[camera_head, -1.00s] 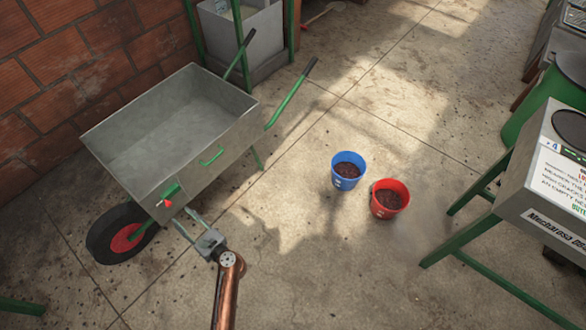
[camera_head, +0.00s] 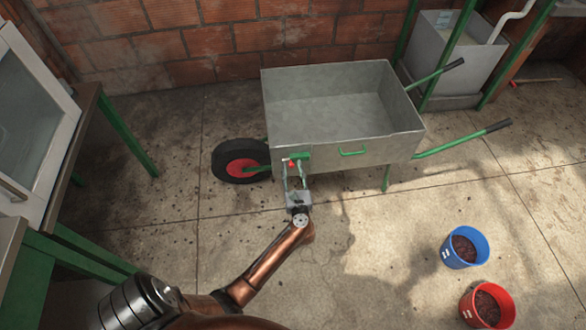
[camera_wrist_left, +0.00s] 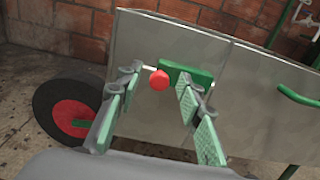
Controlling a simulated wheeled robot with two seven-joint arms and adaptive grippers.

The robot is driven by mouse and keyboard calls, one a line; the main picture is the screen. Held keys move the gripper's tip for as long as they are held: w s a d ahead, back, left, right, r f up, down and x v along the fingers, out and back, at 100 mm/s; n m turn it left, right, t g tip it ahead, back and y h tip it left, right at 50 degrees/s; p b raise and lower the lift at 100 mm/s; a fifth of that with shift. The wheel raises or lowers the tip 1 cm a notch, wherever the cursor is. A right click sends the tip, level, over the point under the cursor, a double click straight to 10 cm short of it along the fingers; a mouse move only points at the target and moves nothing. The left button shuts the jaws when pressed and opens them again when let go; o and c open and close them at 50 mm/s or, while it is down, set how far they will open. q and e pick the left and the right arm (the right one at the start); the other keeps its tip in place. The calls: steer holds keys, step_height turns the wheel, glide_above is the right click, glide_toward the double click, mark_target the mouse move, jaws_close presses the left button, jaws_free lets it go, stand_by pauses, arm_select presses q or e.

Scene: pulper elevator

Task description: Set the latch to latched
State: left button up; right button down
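The latch is a green plate with a red knob on the side wall of a grey metal wheelbarrow (camera_head: 340,105). In the head view the latch (camera_head: 301,156) sits near the wheel end of the tub. In the left wrist view the red knob (camera_wrist_left: 159,80) shows at the left end of the green plate (camera_wrist_left: 186,73). My left gripper (camera_head: 296,168) is open in front of the latch. In the left wrist view its fingers (camera_wrist_left: 157,88) are spread apart, with the knob between them in the picture. I cannot tell whether they touch it. My right gripper is not in view.
A green handle (camera_head: 353,152) is on the same tub wall, right of the latch. The black wheel (camera_head: 237,160) is left of it. A blue bucket (camera_head: 461,247) and a red bucket (camera_head: 487,305) stand on the floor at right. A green-framed table (camera_head: 128,138) is at left.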

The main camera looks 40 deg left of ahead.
arm_select(q)
jaws_close()
stand_by(0.3)
